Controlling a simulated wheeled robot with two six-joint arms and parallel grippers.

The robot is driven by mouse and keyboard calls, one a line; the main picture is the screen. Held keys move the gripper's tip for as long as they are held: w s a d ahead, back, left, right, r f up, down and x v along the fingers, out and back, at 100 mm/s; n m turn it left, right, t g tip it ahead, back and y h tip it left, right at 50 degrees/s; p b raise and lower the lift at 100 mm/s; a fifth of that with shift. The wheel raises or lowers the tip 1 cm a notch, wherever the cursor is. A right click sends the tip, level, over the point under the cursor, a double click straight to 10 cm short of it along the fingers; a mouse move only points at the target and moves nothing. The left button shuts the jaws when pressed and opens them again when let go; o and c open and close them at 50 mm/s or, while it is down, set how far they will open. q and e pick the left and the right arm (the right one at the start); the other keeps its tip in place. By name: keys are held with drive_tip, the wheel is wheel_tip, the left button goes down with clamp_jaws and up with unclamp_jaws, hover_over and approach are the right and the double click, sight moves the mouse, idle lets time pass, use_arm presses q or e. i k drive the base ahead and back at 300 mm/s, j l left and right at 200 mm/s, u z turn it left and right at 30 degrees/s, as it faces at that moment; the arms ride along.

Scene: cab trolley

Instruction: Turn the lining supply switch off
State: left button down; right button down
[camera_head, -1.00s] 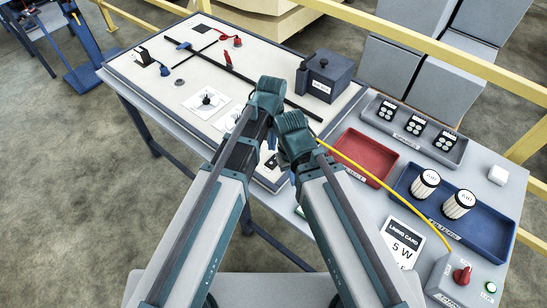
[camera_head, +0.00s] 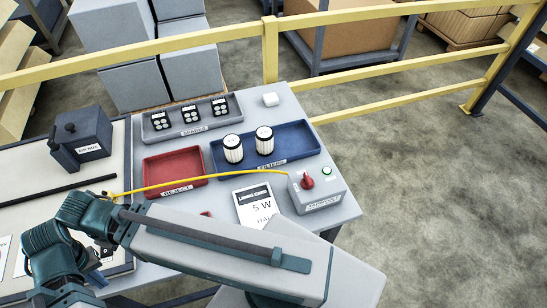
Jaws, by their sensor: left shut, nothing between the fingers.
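A red knob (camera_head: 308,183), the likely supply switch, sits on top of a grey box (camera_head: 322,196) at the table's right front corner. A small green lamp (camera_head: 326,171) is beside the knob. The box's front label is too small to read surely, and I cannot tell the knob's set position. My left gripper (camera_head: 103,252) is shut and empty at the lower left, partly covered by my arm links, far left of the box.
A yellow cable (camera_head: 205,179) runs left from the box across the red tray (camera_head: 160,175). A lining card (camera_head: 256,205) lies left of the box. A blue tray (camera_head: 290,143) holds two white canisters. Yellow railing (camera_head: 220,38) stands behind the table.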

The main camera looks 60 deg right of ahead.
sight(307, 183)
drive_tip(key=z, duration=2.45)
